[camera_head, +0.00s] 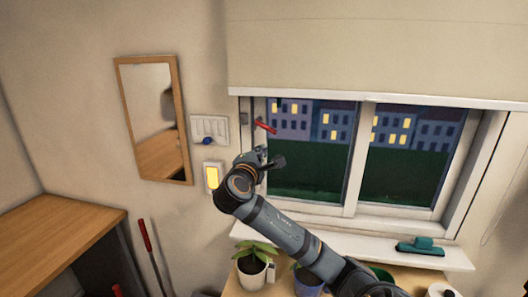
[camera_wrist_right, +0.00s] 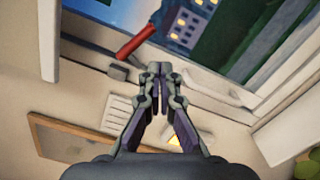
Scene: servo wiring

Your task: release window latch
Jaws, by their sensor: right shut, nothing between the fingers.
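The window (camera_head: 355,160) has a white frame and two panes, with a dark view of buildings outside. Its latch (camera_head: 265,127) has a red handle at the left side of the frame, tilted slightly down to the right. In the right wrist view the red latch handle (camera_wrist_right: 136,41) lies just above and left of my fingertips, with a small visible gap. My right gripper (camera_head: 262,158) is shut and empty, just below the latch in the head view. It also shows in the wrist view (camera_wrist_right: 159,69). My left gripper is not in view.
A wall panel with a blue knob (camera_head: 208,128) and a lit yellow switch (camera_head: 212,177) are left of the window. A mirror (camera_head: 118,95) hangs further left. A potted plant (camera_head: 252,270) stands below, and a green brush-like tool (camera_head: 420,247) lies on the sill.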

